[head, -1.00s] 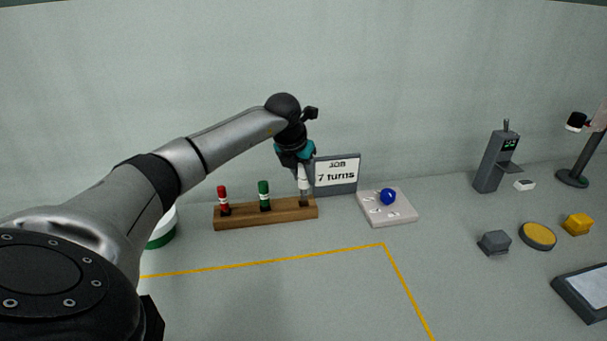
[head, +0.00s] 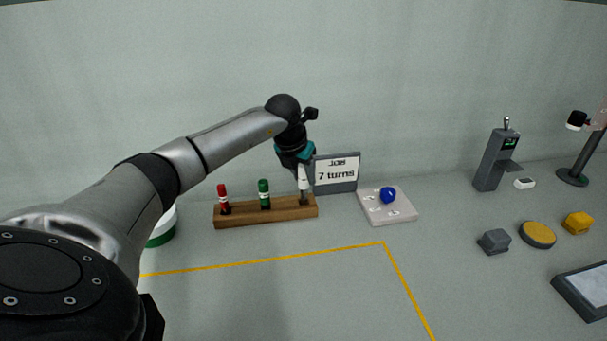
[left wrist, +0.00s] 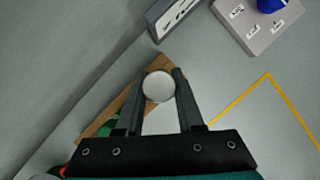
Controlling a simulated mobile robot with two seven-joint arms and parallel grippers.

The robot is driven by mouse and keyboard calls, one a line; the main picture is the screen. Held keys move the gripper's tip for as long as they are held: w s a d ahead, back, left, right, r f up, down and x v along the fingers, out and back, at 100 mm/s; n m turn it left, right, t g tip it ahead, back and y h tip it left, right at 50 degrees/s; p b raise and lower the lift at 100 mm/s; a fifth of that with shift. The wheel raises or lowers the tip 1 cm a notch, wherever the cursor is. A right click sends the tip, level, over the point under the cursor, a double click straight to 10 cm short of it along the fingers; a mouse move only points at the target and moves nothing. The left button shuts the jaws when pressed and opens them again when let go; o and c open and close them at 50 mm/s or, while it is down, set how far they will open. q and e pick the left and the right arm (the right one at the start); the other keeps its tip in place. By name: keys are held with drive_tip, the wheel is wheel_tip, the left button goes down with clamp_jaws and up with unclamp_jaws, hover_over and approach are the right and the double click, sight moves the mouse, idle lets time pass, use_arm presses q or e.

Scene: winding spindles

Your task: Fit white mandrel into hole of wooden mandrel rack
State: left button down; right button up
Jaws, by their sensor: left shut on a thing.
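The wooden mandrel rack (head: 266,213) lies along the back of the surface, with a red mandrel (head: 222,194) and a green mandrel (head: 264,190) standing in it. My left gripper (head: 303,172) is over the rack's right end, shut on the white mandrel (head: 303,183). The white mandrel looks upright, its lower end at the rack's right end; whether it is fully seated I cannot tell. In the left wrist view the white mandrel's round top (left wrist: 158,86) sits between the two fingers (left wrist: 157,95). My right gripper is not in view.
A sign reading "JOB 7 turns" (head: 336,174) stands close behind the rack's right end. A pale plate (head: 400,212) with a blue knob (head: 388,196) lies to its right. A green and white round thing (head: 162,230) is partly hidden by my arm. The yellow-lined area in front is clear.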

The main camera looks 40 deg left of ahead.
sight(304, 186)
use_arm(q)
drive_tip(key=shift+f+b, duration=0.35)
drive_tip(key=shift+f, duration=0.25)
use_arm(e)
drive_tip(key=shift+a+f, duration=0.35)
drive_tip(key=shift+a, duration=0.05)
use_arm(q)
drive_tip(key=shift+f+b, duration=0.5)
drive_tip(key=shift+f, duration=0.35)
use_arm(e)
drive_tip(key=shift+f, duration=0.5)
use_arm(q)
drive_tip(key=shift+f, duration=0.3)
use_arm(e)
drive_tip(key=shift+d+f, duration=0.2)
use_arm(q)
drive_tip(key=shift+c, duration=2.3)
unclamp_jaws()
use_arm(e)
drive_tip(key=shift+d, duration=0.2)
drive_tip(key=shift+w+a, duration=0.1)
